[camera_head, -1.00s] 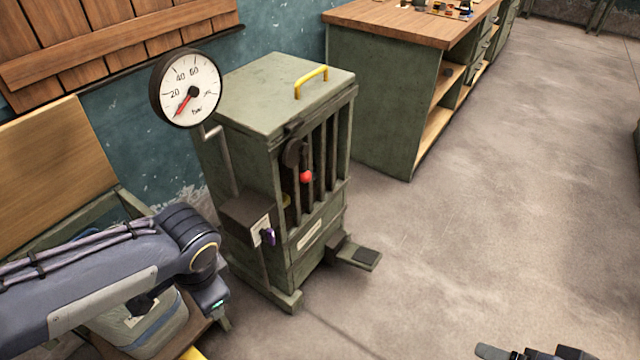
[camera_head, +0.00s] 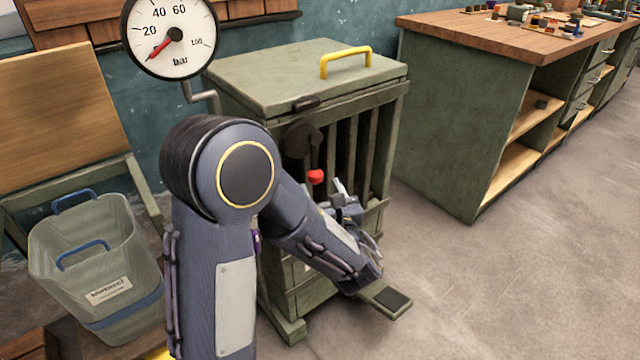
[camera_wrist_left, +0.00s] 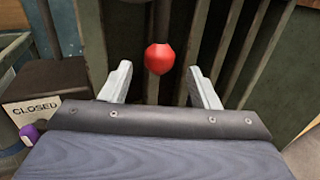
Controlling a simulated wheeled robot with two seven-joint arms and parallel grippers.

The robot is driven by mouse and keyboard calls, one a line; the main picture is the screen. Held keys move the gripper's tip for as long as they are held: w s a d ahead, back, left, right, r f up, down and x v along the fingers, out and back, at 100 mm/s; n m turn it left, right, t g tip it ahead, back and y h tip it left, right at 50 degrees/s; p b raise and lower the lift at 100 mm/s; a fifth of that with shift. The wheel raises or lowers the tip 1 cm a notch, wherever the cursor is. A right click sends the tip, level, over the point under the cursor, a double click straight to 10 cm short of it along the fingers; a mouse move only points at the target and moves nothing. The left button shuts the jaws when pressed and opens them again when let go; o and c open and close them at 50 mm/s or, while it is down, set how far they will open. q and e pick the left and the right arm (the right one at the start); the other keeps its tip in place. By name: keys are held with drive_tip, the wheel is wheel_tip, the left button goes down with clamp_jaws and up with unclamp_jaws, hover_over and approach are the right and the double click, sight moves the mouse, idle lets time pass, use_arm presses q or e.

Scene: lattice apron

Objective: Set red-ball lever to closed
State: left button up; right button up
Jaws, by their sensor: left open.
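The red ball (camera_head: 316,177) hangs at the lower end of a dark lever arm below a round pivot (camera_head: 300,140), behind the vertical bars of a green cabinet (camera_head: 300,72). My left gripper (camera_head: 340,190) is open just below and right of the ball in the head view. In the left wrist view, the red ball (camera_wrist_left: 159,58) lies between and a little beyond the two open fingers (camera_wrist_left: 160,82), not gripped. A sign reading CLOSED (camera_wrist_left: 35,108) is at the left there, with a purple part (camera_wrist_left: 30,132) beside it. My right gripper is not in view.
A pressure gauge (camera_head: 168,38) stands at the cabinet's left, and a yellow handle (camera_head: 346,62) is on its lid. A pedal (camera_head: 386,299) juts out at its foot. A clear bin (camera_head: 92,262) is at left, and a workbench (camera_head: 450,130) at right. Vertical bars (camera_wrist_left: 232,50) flank the ball.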

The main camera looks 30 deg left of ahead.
sight(318, 182)
use_arm(q)
drive_tip(key=shift+x, duration=1.9)
clamp_jaws()
